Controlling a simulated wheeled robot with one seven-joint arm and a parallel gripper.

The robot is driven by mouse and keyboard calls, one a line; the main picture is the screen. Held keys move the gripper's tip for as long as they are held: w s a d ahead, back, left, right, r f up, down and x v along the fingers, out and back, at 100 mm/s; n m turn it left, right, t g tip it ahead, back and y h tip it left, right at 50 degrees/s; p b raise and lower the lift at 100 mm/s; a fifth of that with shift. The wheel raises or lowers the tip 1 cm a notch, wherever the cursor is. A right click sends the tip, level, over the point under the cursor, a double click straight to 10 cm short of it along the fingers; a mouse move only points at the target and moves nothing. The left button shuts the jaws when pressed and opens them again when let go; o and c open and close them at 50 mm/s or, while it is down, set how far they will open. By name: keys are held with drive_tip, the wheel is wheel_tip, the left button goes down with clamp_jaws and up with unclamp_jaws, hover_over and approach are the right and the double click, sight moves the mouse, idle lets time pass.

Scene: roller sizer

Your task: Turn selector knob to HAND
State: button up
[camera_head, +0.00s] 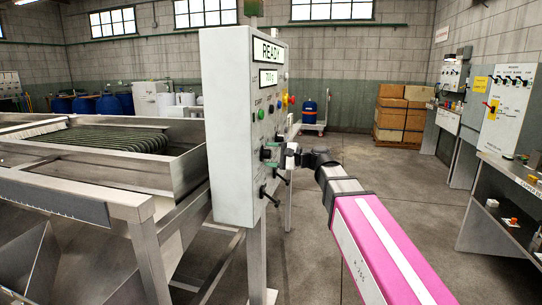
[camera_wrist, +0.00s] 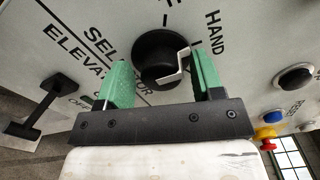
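The selector knob (camera_wrist: 158,52) is a round black knob with a pale bent strip across its lower right side. It sits on the grey control panel (camera_head: 230,120). The word HAND is printed to its upper right, and SELECTOR to its left is partly covered by a finger. My gripper (camera_wrist: 162,78) has two green fingers, spread apart, one on each side of the knob's lower part; contact cannot be told. In the head view my gripper (camera_head: 276,155) is close to the panel's face, low on it; the knob cannot be made out clearly there.
A black T-shaped handle (camera_wrist: 42,108) by the ELEVATOR label is left of my gripper. A black button (camera_wrist: 293,78), a blue button (camera_wrist: 271,116) and a red-and-yellow button (camera_wrist: 265,138) are to the right.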

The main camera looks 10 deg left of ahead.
drive_tip(key=shift+d, duration=0.1)
drive_tip(key=d, duration=1)
drive_tip(key=shift+s+d, duration=0.3)
drive_tip(key=shift+s, duration=0.15)
drive_tip(key=s+d+f+h, duration=0.1)
drive_tip(key=d+f+h, duration=0.4)
drive_tip(key=f, duration=0.8)
drive_tip(key=s+d+f+h, duration=0.1)
drive_tip(key=d+f+h, duration=0.35)
drive_tip(key=f, duration=0.95)
drive_tip(key=s+d+f+n+h, duration=0.1)
drive_tip(key=s+d+f+h, duration=0.1)
drive_tip(key=d+f, duration=0.3)
drive_tip(key=s+d+f+n+g+h, duration=0.1)
drive_tip(key=s+d+f+h, duration=0.2)
drive_tip(key=d+f, duration=0.3)
drive_tip(key=s+d+f+n+h, duration=0.2)
drive_tip(key=s+d+f+h, duration=0.1)
drive_tip(key=d+f, duration=0.2)
drive_tip(key=shift+d+f+g, duration=0.2)
drive_tip(key=shift+f+g, duration=0.1)
drive_tip(key=shift+s+h, duration=0.1)
drive_tip(key=shift+h, duration=0.15)
